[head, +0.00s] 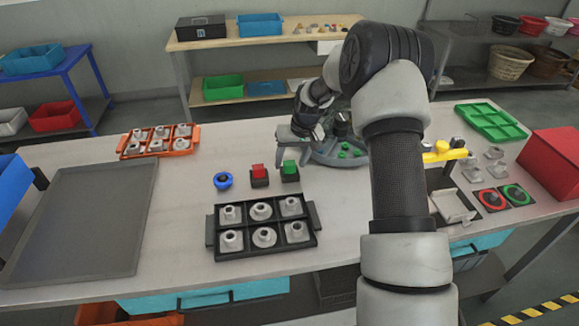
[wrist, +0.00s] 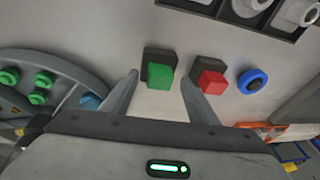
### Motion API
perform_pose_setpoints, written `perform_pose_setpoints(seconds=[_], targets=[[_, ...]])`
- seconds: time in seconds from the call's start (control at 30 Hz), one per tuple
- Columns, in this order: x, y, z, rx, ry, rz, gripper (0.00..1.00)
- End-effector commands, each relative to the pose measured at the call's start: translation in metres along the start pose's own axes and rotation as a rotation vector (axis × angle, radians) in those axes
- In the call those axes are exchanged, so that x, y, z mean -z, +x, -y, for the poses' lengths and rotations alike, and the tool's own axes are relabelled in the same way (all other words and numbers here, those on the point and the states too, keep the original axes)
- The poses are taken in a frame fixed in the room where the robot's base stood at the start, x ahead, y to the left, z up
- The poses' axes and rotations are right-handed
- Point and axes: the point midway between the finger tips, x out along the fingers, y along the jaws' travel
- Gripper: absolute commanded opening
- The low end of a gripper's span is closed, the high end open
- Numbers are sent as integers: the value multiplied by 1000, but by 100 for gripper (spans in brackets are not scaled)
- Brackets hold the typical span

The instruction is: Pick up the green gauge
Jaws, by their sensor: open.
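The green gauge (head: 290,167) is a small green block on a dark square base, standing on the table behind the black tray. It also shows in the wrist view (wrist: 160,76). My gripper (head: 296,138) is open and empty, above and behind the green gauge in the head view. In the wrist view my gripper's fingertips (wrist: 158,84) appear on either side of the green block, with free space on both sides. I cannot tell the remaining height gap. A red block (head: 258,171) on a similar dark base stands just left of the green gauge.
A blue round button (head: 222,181) lies left of the red block. The black tray (head: 210,235) holds several grey fittings in front. An orange tray (head: 124,146) is at the left.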

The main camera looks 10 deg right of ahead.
Motion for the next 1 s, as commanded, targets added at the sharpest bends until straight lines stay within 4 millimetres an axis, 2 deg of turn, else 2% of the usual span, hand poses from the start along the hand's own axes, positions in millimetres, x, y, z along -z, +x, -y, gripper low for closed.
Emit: perform_pose_setpoints(seconds=[0.23,0.27,0.5,0.53,0.87,1.0], targets=[[1,2,0,-1,0,-2,54],[1,2,0,-1,0,-2,50],[0,2,0,-1,0,-1,10],[0,2,0,-1,0,-1,7],[0,1,0,0,-1,-1,6],[5,-13,2,0,-1,-4,6]])
